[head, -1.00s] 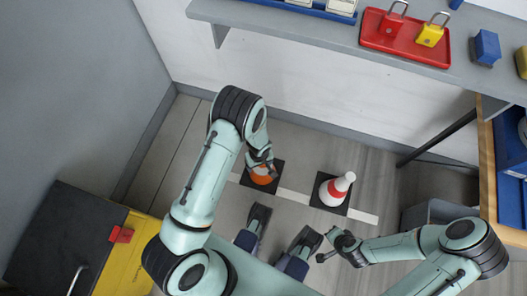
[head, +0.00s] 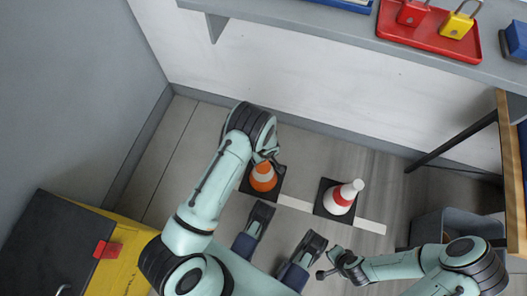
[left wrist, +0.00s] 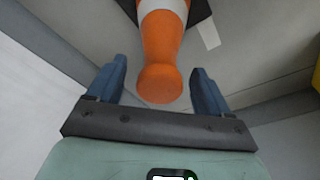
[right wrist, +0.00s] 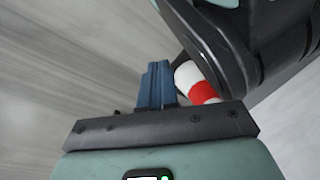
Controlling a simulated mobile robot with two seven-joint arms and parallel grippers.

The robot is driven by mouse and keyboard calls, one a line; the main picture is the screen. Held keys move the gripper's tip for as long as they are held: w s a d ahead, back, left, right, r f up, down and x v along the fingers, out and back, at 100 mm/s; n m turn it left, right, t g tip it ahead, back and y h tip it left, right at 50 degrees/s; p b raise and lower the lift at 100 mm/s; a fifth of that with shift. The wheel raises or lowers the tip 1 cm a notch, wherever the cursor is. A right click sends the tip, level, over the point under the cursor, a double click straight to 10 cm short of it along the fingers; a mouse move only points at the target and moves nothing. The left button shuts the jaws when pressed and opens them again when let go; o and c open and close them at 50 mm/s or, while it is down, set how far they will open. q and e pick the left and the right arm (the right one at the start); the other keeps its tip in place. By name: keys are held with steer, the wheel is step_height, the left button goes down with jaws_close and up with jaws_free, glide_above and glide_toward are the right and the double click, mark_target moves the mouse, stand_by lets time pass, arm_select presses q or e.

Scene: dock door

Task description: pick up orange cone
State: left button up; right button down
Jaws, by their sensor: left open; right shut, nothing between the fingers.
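The orange cone (head: 263,177) with a white band stands on a dark square base on the floor. In the left wrist view the orange cone (left wrist: 160,60) has its rounded top between the fingertips, with a gap on each side. My left gripper (left wrist: 160,85) is open around the cone's top and not gripping it. In the head view my left gripper (head: 268,160) is partly hidden by its own wrist. My right gripper (head: 325,274) is shut and empty, low at the right. It also shows shut in the right wrist view (right wrist: 157,85).
A red and white cone (head: 341,197) stands on a dark base to the right, along a white floor strip (head: 294,202). A grey shelf (head: 340,39) with a red tray (head: 427,37) and padlocks runs along the wall. A yellow and black cabinet (head: 122,247) stands at left.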

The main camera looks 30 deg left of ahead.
mark_target(263, 169)
arm_select(q)
steer(key=f, duration=0.2)
steer(key=f+b, duration=0.1)
steer(key=shift+w+a+f, duration=0.1)
steer(key=shift+a+f, duration=0.1)
steer(key=shift+a, duration=0.1)
arm_select(e)
steer(key=s+f, duration=0.1)
steer(key=s+f+g, duration=0.1)
steer(key=shift+s+d, duration=0.2)
steer(key=shift+s, duration=0.2)
arm_select(q)
steer(key=shift+c, duration=0.4)
jaws_close()
steer(key=shift+r, duration=0.1)
